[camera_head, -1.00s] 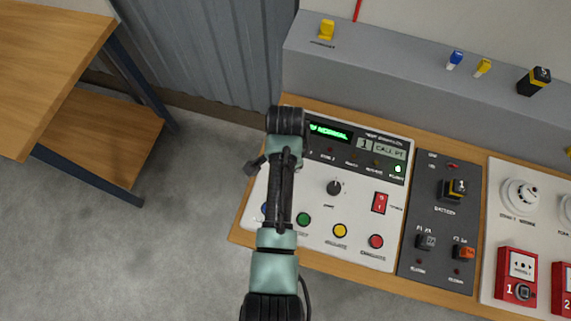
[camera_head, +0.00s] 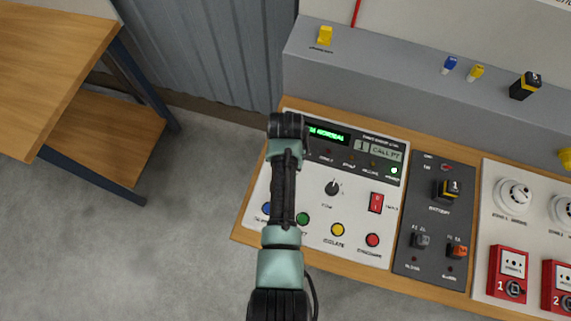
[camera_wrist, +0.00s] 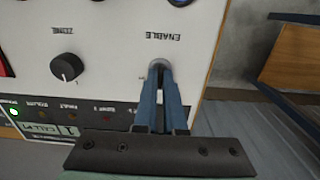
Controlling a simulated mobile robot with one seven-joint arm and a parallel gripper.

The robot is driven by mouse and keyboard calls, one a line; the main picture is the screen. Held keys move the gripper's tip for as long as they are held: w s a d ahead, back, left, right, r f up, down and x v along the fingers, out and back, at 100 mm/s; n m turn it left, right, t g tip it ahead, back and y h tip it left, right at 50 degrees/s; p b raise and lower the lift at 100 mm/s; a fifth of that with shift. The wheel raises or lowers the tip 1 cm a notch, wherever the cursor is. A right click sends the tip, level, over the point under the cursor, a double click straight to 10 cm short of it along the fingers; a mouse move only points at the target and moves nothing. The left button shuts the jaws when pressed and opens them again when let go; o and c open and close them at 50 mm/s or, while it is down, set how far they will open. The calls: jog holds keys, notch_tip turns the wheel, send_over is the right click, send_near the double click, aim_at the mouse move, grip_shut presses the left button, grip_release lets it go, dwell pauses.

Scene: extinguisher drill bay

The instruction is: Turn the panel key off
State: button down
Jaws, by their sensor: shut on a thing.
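The white control panel (camera_head: 352,207) shows in the head view with my arm in front of its left part. In the wrist view a round grey key switch (camera_wrist: 157,63) sits on the panel by the upside-down word ENABLE. My gripper (camera_wrist: 159,72) has its blue fingers closed together at this switch. The key itself is hidden between the fingertips, so its angle cannot be read. In the head view my arm hides both the gripper and the key switch.
A black zone knob (camera_head: 332,188) and a red rocker switch (camera_head: 376,202) are on the panel. A green button (camera_head: 302,219), yellow button (camera_head: 337,229) and red button (camera_head: 372,240) line its lower edge. The green display (camera_head: 328,134) is partly covered. A wooden bench (camera_head: 50,75) stands left.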

dwell(0.4)
jog(key=c, duration=1)
grip_release()
jog(key=shift+r, duration=0.15)
notch_tip(320, 180, up, 13)
jog(key=b, duration=0.1)
jog(key=shift+b, duration=0.4)
